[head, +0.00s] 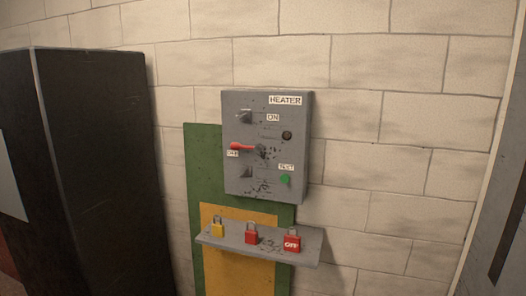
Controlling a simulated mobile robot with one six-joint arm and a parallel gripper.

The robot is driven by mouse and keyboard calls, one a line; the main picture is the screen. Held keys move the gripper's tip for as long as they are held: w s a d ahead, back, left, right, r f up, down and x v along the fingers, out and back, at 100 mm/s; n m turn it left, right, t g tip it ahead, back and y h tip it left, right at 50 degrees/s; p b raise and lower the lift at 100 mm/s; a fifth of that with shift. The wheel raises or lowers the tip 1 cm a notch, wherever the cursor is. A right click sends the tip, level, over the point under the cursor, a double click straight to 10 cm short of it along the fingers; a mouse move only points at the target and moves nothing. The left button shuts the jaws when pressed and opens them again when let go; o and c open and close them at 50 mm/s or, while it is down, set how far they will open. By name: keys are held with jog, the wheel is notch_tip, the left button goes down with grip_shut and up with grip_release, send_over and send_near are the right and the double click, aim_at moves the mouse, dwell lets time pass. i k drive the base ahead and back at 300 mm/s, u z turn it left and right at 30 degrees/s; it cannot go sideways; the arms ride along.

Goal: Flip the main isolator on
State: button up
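The main isolator is a grey box (266,178) labelled HEATER, fixed to the block wall at the middle of the head view. Its red handle (241,147) lies sideways, pointing left to the OFF label (232,154). The ON label (273,117) is above the handle. A dark round spot (287,135), perhaps a lamp, is at the upper right. A green button (285,180) sits under a TEST label (286,167). No padlock is visible on the handle. My gripper is not in view.
Below the box a grey shelf (222,242) juts out, holding a yellow padlock (217,229), a red padlock (251,237) and a red item marked OFF (292,244). A dark cabinet (105,160) stands at left.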

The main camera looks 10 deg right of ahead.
aim_at(244, 147)
jog(key=k, duration=0.3)
jog(key=u, duration=0.15)
jog(key=i, duration=0.95)
jog(key=z, duration=1.1)
jog(key=k, duration=0.15)
jog(key=u, duration=2.8)
